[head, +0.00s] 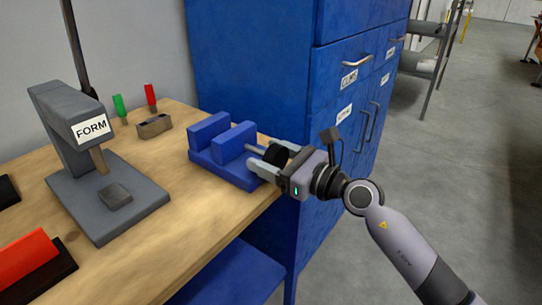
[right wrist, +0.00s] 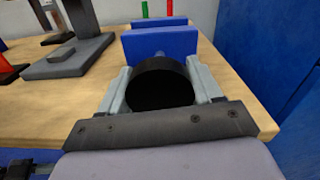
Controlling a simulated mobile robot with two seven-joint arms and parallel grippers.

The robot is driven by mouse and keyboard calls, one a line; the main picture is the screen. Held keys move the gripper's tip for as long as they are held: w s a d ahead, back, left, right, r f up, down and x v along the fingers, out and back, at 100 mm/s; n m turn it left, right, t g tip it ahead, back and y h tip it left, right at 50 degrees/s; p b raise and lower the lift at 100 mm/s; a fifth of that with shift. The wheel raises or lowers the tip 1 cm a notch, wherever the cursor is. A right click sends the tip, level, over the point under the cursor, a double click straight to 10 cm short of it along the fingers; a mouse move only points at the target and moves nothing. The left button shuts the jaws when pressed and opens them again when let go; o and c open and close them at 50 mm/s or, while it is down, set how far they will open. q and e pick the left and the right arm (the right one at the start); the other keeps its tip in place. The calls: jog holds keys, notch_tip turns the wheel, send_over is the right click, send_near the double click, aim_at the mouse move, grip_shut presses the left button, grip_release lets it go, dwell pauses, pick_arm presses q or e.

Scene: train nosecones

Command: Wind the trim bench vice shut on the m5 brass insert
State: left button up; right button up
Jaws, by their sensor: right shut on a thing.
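The blue bench vice (head: 223,163) sits on the wooden bench near its right front corner. Its two upright jaws stand apart with a gap between them. Its screw ends in a round black handle (right wrist: 160,84). My right gripper (head: 272,158) is shut on the black handle, one finger on each side, as the right wrist view (right wrist: 160,92) also shows. I cannot make out the brass insert; the front jaw hides part of the gap between the jaws. The vice also shows in the right wrist view (right wrist: 160,43).
A grey press labelled FORM (head: 92,129) stands left of the vice. A small holder (head: 154,126) and green and red upright items are behind. A red block (head: 27,256) lies at the front left. A blue cabinet (head: 260,70) stands close behind and right of the bench.

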jog(key=shift+r+m+p, duration=0.2)
jog(key=shift+m+p, duration=0.7)
jog(key=shift+p, duration=0.35)
jog(key=m+p, duration=0.2)
jog(key=shift+m+p, duration=0.35)
jog(key=shift+m, duration=0.05)
pick_arm(q)
jog(key=shift+s+a+r+p, duration=0.1)
jog(key=shift+a+r+p, duration=0.15)
jog(key=shift+r, duration=0.55)
jog(key=shift+s+a+r+p, duration=0.15)
jog(key=shift+r+p, duration=0.1)
jog(key=shift+r, duration=0.55)
jog(key=shift+s+a+r+p, duration=0.15)
jog(key=shift+r+p, duration=0.1)
jog(key=shift+r, duration=0.55)
pick_arm(e)
jog(key=shift+o, duration=0.2)
jog(key=shift+f+m, duration=0.2)
jog(key=shift+m, duration=0.9)
pick_arm(q)
jog(key=shift+d, duration=0.1)
pick_arm(e)
jog(key=shift+s+f, duration=0.1)
jog(key=shift+f, duration=0.1)
